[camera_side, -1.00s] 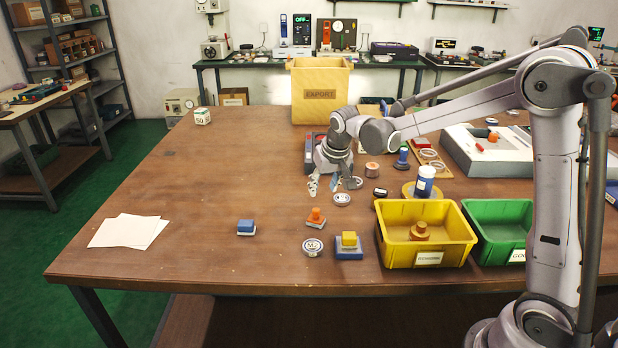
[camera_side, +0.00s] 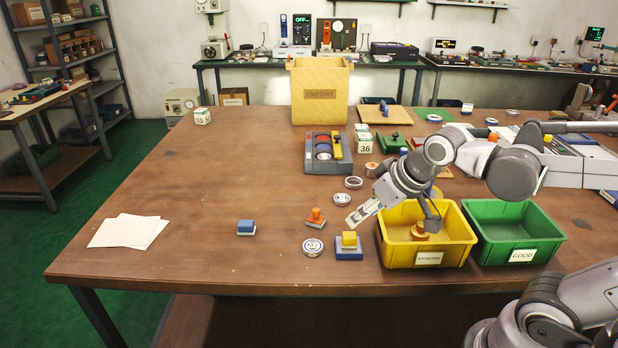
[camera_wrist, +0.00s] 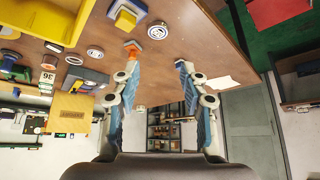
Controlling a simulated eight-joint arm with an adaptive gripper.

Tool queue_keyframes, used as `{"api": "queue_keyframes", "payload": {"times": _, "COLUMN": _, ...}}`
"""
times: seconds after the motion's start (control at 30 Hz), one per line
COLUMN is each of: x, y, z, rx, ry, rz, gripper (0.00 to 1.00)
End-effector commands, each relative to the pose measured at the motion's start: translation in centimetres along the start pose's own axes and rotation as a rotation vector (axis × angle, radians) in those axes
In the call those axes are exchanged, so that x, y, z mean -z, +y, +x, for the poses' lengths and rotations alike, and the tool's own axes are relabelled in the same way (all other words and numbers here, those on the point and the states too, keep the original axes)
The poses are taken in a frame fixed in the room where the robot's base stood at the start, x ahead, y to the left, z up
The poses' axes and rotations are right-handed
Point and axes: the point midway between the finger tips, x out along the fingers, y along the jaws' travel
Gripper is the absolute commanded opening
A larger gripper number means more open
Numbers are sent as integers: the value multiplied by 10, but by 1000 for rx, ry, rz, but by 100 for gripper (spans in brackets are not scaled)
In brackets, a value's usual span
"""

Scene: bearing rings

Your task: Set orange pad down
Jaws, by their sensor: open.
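The orange pad (camera_side: 315,217), an orange knob on a small pale-edged base, stands on the wooden table in the side view. In the wrist view the orange pad (camera_wrist: 132,46) shows just beyond the left fingertip. My gripper (camera_side: 398,214) is open, with its fingers wide apart and nothing between them. It is to the right of the pad, over the left part of the yellow bin, apart from the pad. In the wrist view my gripper (camera_wrist: 155,62) has bare table between its fingers.
A yellow-topped blue block (camera_side: 348,247), a round white-faced ring (camera_side: 312,247) and a blue block (camera_side: 246,227) stand nearby. The yellow bin (camera_side: 385,250) holds an orange-brown knobbed piece (camera_side: 420,232); a green bin (camera_side: 545,243) is beside it. The table's left side is mostly clear.

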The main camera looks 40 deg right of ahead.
Motion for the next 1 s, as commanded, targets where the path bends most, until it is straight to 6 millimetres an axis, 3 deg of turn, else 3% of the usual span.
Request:
{"api": "queue_keyframes", "payload": {"times": 0.1, "x": -21, "y": -5, "z": -5, "rx": 16, "ry": 23, "rz": -31, "gripper": 44}}
{"api": "queue_keyframes", "payload": {"times": 0.3, "x": -36, "y": -8, "z": -6, "rx": 28, "ry": 40, "rz": -56, "gripper": 44}}
{"api": "queue_keyframes", "payload": {"times": 1.0, "x": -37, "y": -9, "z": -6, "rx": 29, "ry": 42, "rz": -57, "gripper": 44}}
